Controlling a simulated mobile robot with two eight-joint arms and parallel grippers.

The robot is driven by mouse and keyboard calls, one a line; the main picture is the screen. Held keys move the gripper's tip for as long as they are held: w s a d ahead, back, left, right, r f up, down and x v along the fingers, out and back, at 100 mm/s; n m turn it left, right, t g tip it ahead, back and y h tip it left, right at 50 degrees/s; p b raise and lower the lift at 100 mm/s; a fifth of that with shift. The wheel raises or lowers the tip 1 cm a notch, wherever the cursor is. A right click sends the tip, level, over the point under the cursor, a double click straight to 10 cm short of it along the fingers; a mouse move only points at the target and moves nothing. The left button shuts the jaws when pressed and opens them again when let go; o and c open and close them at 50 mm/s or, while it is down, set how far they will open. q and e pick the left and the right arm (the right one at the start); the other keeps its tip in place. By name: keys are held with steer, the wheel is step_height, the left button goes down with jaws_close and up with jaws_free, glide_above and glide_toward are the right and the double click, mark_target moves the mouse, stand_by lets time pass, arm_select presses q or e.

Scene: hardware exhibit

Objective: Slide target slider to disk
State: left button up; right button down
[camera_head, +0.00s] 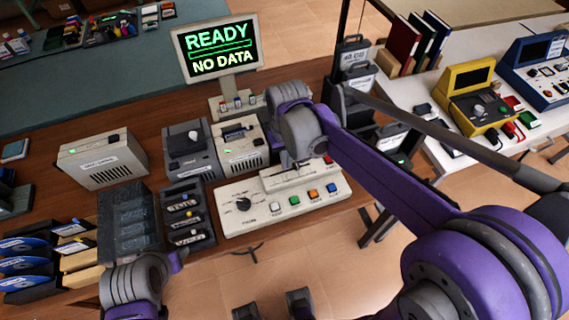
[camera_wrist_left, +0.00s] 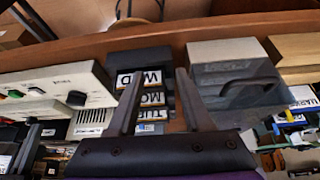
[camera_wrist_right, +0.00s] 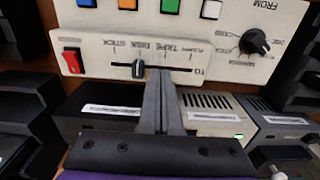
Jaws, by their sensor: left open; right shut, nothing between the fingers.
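The cream control panel (camera_head: 283,204) lies on the wooden table, with a dial and colored buttons. In the right wrist view its TO slider knob (camera_wrist_right: 138,68) appears upside down in a dark slot, close to the DISK mark. My right gripper (camera_wrist_right: 167,74) is shut and empty. Its fingertips are at the slot, just right of the knob in that view, by the TAPE mark; I cannot tell whether they touch the knob. In the head view the right gripper hides much of the slider. My left gripper (camera_wrist_left: 161,73) is open and empty, above labeled dark holders.
The monitor (camera_head: 217,50) reads READY, NO DATA. Grey drive boxes (camera_head: 190,150) stand behind the panel. A red switch (camera_wrist_right: 72,62) sits beside the slot.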

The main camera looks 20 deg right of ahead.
arm_select(q)
steer(key=r+p, duration=0.1)
steer(key=r, duration=0.1)
steer(key=w+r+p, duration=0.1)
steer(key=r+p, duration=0.1)
steer(key=shift+w+r, duration=0.1)
steer(key=shift+w, duration=0.05)
arm_select(e)
step_height(320, 180, up, 5)
steer(key=shift+w+r, duration=0.1)
steer(key=shift+r, duration=0.1)
